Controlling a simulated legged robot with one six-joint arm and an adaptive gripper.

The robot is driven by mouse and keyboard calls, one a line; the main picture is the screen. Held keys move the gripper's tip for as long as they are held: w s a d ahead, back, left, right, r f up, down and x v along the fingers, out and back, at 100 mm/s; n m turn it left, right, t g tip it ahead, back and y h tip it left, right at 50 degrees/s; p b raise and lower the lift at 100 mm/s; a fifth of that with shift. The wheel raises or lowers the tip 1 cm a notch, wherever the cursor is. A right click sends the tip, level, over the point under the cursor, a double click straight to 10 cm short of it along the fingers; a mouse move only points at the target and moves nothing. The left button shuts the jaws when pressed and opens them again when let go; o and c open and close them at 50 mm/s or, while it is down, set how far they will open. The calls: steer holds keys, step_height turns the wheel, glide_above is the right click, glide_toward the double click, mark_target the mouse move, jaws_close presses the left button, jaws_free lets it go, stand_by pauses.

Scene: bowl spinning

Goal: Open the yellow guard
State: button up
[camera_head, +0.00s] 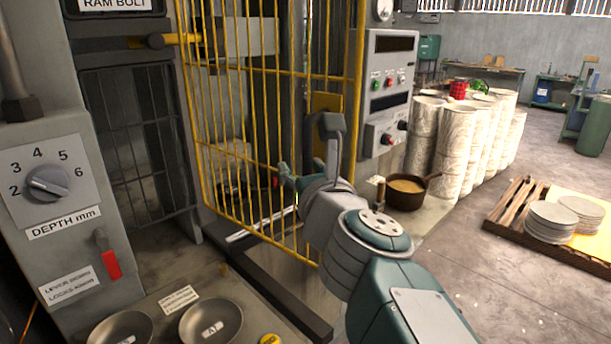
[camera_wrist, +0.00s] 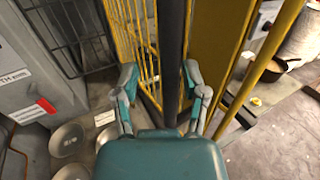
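The yellow guard (camera_head: 239,72) is a barred frame in front of the press opening. Its lower edge slants down to the right, behind my arm. I cannot tell whether it is fully closed or slightly ajar. In the wrist view its bars (camera_wrist: 139,42) show left of a dark upright bar (camera_wrist: 172,50). My gripper (camera_head: 287,178) is in front of the guard's lower right part. In the wrist view my gripper (camera_wrist: 160,92) has its fingers spread on either side of the dark bar. The right finger is close to it; I cannot tell whether it touches.
The control panel with the depth knob (camera_head: 48,183) and red lever (camera_head: 111,264) stands at left. A yellow bolt (camera_head: 181,39) lies at the guard's upper left. Bowls (camera_head: 212,322) sit in front. A brown pan (camera_head: 406,190) and white stacks (camera_head: 458,140) stand right.

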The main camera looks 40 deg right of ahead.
steer(key=shift+s, duration=0.6)
steer(key=v, duration=0.6)
steer(key=shift+a, duration=0.5)
steer(key=shift+s, duration=0.15)
steer(key=w+a+f+n+g+y, duration=0.1)
steer(key=a+f+n+g+y, duration=0.15)
steer(key=f+n, duration=0.55)
steer(key=w+a+f+n+g+y, duration=0.2)
steer(key=a+f+n+y, duration=0.15)
steer(key=n, duration=0.75)
steer(key=s+a+f+n+g, duration=0.1)
steer(key=f+n, duration=0.4)
steer(key=n, duration=0.5)
steer(key=s+a+f+n+g, duration=0.2)
steer(key=f+n+g, duration=0.4)
steer(key=n, duration=0.4)
steer(key=shift+s+h, duration=0.4)
steer(key=shift+s, duration=0.4)
